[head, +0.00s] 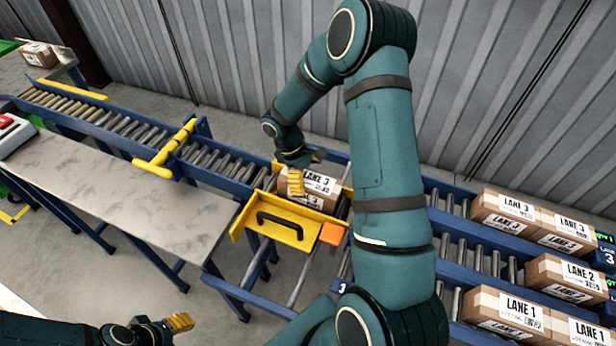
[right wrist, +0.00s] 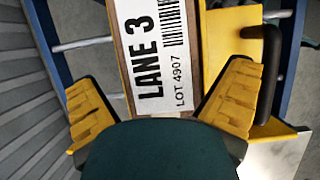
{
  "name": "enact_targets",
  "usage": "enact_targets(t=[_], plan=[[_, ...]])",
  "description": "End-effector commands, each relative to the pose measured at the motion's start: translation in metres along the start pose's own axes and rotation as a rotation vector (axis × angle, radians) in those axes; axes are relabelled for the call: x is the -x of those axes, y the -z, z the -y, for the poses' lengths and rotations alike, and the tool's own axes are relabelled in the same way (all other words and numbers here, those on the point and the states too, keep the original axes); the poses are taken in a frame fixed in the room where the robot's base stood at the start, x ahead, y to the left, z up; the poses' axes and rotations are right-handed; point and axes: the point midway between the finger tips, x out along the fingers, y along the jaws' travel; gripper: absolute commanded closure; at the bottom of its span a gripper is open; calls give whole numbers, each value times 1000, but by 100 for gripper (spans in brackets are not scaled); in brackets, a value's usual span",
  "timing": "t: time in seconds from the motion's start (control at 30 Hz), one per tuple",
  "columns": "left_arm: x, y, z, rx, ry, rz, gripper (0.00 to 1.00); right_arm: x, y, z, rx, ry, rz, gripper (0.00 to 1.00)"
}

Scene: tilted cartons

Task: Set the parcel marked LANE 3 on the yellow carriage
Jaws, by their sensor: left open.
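A brown parcel with a white LANE 3 label (head: 318,184) sits on the yellow carriage (head: 270,222), which has a black handle on its front plate. My right gripper (head: 295,181) is down at the parcel. In the right wrist view its yellow fingers (right wrist: 165,100) stand spread on either side of the LANE 3 label (right wrist: 155,55), with a gap visible on the left. The wrist view label also reads LOT 4907. The parcel's underside is hidden. My left gripper (head: 178,323) is open and empty at the bottom left, away from the carriage.
Roller lanes on the right hold more cartons marked LANE 3 (head: 505,212), LANE 2 (head: 560,275) and LANE 1 (head: 505,312). A roller conveyor (head: 120,128) with a yellow stop bar runs left. A bare grey table (head: 110,185) stands in front of it.

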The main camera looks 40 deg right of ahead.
Motion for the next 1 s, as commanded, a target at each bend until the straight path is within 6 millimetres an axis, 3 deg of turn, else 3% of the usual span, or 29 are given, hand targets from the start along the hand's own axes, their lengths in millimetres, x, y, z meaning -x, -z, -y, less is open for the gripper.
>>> enact_targets(t=[0.27,0.7,1.0], plan=[[7,2,-2,1,0,-4,53,9,-4,0,0,0,0,0],[20,9,-8,6,2,-19,53,95,-4,-1,-1,-3,-4,0],[24,11,-9,7,3,-25,53,129,-5,0,0,0,0,0]])
